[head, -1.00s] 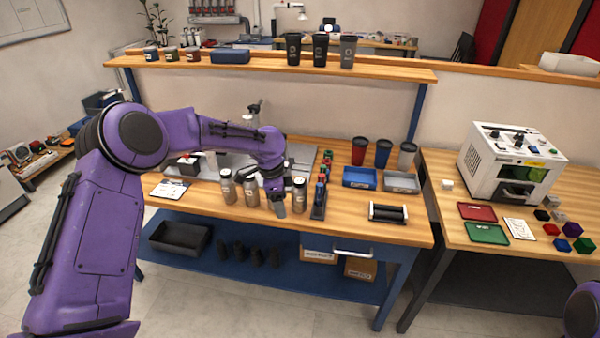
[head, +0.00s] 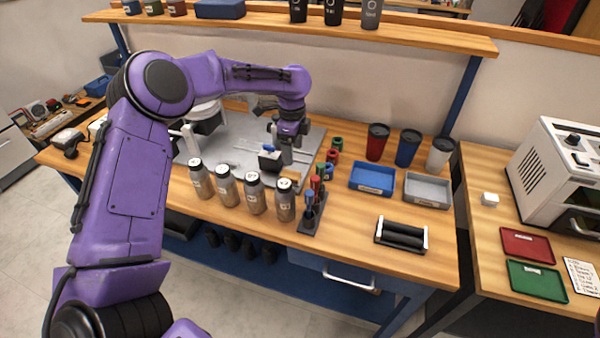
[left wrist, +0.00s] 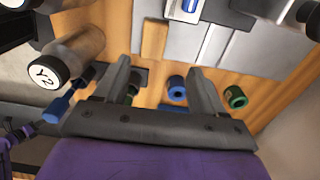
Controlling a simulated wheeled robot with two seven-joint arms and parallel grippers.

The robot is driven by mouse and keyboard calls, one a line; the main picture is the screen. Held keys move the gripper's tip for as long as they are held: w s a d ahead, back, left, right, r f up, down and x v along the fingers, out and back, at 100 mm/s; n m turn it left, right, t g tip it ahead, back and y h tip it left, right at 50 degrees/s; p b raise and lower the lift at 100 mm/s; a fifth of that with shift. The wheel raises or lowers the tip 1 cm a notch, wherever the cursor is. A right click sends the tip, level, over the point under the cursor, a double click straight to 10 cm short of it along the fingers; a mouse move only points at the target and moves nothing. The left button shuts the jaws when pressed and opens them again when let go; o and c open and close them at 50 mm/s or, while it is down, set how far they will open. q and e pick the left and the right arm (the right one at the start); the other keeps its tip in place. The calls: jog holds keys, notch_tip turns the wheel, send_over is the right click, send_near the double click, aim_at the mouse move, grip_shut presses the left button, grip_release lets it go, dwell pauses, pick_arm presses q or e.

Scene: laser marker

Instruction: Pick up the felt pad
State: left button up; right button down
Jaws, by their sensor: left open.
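My left gripper (head: 287,162) points down near the right end of the grey metal plate (head: 235,150), behind the row of bottles. Its two fingers (left wrist: 160,68) are spread in the left wrist view with nothing held between them. I cannot name the felt pad for certain. A flat tan block (head: 291,175) lies close by the fingers, and it also shows just beyond them in the left wrist view (left wrist: 154,40). A black block with a blue top (head: 269,158) sits on the plate to the gripper's left. My right gripper is out of view.
Several silver bottles (head: 254,195) line the front edge. A dark rack of tools (head: 312,212) stands to their right, with coloured rings (head: 331,157) behind. Blue (head: 372,180) and grey (head: 427,190) trays and a black roller (head: 401,233) are further right. Bare wood surrounds the roller.

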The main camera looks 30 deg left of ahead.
aim_at(292, 174)
pick_arm(q)
jog(key=s+f, duration=0.2)
jog(key=shift+s+f, duration=0.15)
jog(key=shift+f, duration=0.2)
jog(key=f, duration=0.2)
jog(key=w+f+p, duration=0.1)
jog(key=f, duration=0.1)
jog(key=f+p, duration=0.1)
jog(key=f, duration=0.1)
jog(key=shift+w+d, duration=0.15)
jog(key=shift+w, duration=0.15)
jog(key=shift+s+r, duration=0.2)
jog(key=shift+s, duration=0.1)
jog(key=shift+c, duration=1.2)
jog(key=c, duration=0.9)
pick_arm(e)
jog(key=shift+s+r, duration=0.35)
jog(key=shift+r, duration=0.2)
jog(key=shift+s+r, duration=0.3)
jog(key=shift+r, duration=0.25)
